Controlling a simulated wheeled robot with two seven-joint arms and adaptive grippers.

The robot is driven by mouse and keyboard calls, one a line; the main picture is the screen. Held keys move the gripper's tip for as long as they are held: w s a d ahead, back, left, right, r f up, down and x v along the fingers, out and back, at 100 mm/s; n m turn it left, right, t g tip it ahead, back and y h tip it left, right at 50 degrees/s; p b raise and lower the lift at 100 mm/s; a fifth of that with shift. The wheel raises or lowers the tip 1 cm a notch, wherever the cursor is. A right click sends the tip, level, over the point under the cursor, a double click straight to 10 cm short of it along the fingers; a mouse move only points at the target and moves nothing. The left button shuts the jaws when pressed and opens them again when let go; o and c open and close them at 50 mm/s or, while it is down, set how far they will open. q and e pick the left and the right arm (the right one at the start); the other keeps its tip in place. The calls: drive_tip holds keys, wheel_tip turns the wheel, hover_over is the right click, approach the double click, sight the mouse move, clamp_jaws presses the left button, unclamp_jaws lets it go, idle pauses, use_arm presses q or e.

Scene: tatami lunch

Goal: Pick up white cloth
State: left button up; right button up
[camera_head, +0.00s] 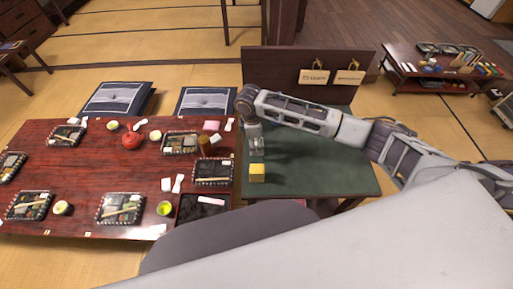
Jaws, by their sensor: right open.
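Several small white pieces that may be folded cloths lie on the red-brown table (75,174). One long white piece (211,200) lies in a dark tray (188,212) at the table's near right. Another white piece (178,183) lies left of it, and one (229,124) lies at the far right corner. They are too small for me to tell which are cloth. My right gripper (257,153) is open and points down over the green surface (310,170), right of these pieces and apart from them. My left gripper is not in view.
A yellow block (257,173) stands on the green surface just in front of my right gripper. A brown board (285,65) with two tags rises behind it. A red teapot (131,140), a brown cup (205,145) and several food trays crowd the table.

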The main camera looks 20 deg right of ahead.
drive_tip(key=shift+d+f, duration=0.1)
drive_tip(key=shift+f, duration=1.65)
drive_tip(key=c, duration=1.2)
drive_tip(key=shift+r, duration=0.1)
drive_tip(key=shift+r, duration=4.95)
